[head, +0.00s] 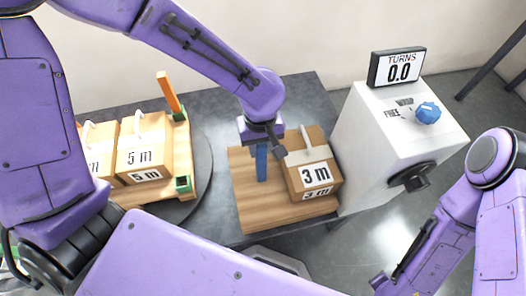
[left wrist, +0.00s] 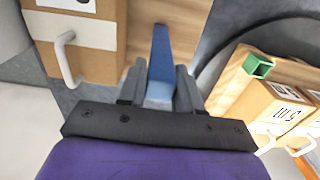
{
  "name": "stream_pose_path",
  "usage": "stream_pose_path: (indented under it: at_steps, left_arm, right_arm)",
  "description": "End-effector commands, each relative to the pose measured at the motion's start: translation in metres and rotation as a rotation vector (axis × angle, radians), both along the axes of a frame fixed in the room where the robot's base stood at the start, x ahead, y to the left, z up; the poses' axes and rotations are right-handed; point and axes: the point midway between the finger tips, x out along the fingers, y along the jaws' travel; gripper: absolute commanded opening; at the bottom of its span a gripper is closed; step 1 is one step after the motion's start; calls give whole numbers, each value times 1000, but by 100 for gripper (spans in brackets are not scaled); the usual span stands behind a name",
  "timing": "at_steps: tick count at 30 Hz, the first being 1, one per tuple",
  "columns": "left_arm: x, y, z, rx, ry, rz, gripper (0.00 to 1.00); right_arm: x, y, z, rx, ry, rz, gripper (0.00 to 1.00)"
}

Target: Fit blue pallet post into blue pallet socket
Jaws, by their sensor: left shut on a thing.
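My left gripper (head: 262,143) is shut on the blue post (head: 262,164), which hangs upright below its fingers. The blue post also shows between the fingers in the left wrist view (left wrist: 161,58). It is over the wooden pallet (head: 262,212) that carries the 3 m box, just left of that box. I cannot tell whether the post's lower end touches the pallet. No blue socket can be made out in either view. My right arm is at the lower right of the head view, with its gripper out of frame.
The 3 m box (head: 313,175) with a handle stands right of the post. At left, another pallet (head: 150,196) holds 5 m boxes (head: 140,150), an orange post (head: 168,92) and green sockets (head: 183,184). A white machine (head: 385,140) with a blue knob stands at right.

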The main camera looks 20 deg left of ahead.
Motion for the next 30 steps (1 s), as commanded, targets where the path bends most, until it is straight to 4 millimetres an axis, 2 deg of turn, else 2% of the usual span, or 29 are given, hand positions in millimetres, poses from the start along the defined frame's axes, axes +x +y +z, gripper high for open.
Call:
stream_pose_path:
  at_steps: [9, 10, 12, 19, 22, 26, 30]
  left_arm:
    - [0, 0, -1, 2, 1, -3, 0]
    - [0, 0, -1, 2, 1, -3, 44]
    - [0, -1, -1, 1, 1, -3, 59]
    - [0, -1, -1, 1, 1, -4, 59]
    - [1, -1, 5, -1, -2, -3, 59]
    - [1, -1, 32, 1, -4, -3, 59]
    - [1, -2, 71, -1, -4, -2, 59]
  right_arm:
    - [0, 0, 3, -1, -1, 0, 43]
    - [0, 0, 3, -1, -1, 0, 43]
    - [0, 0, 3, -1, -1, 0, 43]
    - [0, 0, 3, -1, -1, 0, 43]
    - [0, 0, 4, -1, -1, 0, 43]
    - [0, 0, 14, -1, -1, 0, 43]
    - [0, 0, 25, -1, -1, 0, 43]
